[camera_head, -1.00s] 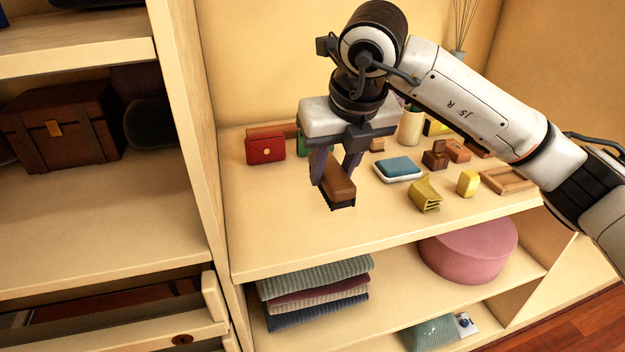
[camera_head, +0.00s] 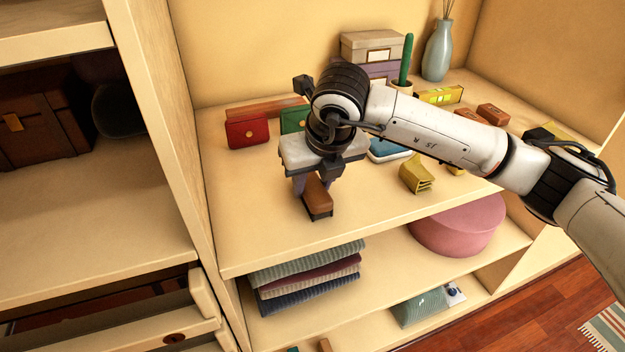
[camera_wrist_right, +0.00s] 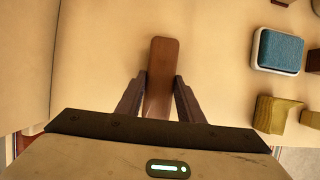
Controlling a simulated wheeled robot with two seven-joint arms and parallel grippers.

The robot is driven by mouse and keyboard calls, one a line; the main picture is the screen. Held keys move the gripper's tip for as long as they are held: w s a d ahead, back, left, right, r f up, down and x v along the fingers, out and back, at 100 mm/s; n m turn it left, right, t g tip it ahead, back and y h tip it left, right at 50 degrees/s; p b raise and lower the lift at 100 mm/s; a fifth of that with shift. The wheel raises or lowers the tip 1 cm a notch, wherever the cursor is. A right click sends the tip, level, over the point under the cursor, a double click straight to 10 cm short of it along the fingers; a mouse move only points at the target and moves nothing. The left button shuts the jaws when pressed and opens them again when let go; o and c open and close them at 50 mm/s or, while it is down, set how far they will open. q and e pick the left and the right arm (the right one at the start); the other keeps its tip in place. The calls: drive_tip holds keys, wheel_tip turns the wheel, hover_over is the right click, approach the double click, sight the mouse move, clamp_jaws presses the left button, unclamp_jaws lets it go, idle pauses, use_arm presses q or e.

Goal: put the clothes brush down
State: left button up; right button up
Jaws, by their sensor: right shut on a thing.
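The clothes brush (camera_head: 317,196) has a brown wooden back and dark bristles along its lower side. My right gripper (camera_head: 311,188) is shut on it, with the fingers on either side of the brush. The brush is low over the front left part of the wooden shelf top (camera_head: 250,225); I cannot tell for sure whether its bristles touch the surface. In the right wrist view the brush (camera_wrist_right: 163,62) sticks out forward between the two fingers (camera_wrist_right: 159,90). My left gripper is not in view.
A red wallet (camera_head: 246,130) and a green one (camera_head: 293,119) stand behind the brush. The shelf around the brush is bare. Folded clothes (camera_head: 305,275) and a pink pouf (camera_head: 459,226) are below.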

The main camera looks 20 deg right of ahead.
drive_tip(key=shift+f, duration=0.1)
drive_tip(key=o, duration=1)
drive_tip(key=shift+r, duration=0.3)
drive_tip(key=b+v, duration=0.1)
drive_tip(key=v, duration=1)
drive_tip(key=shift+s+r, duration=0.2)
drive_tip(key=shift+r, duration=0.1)
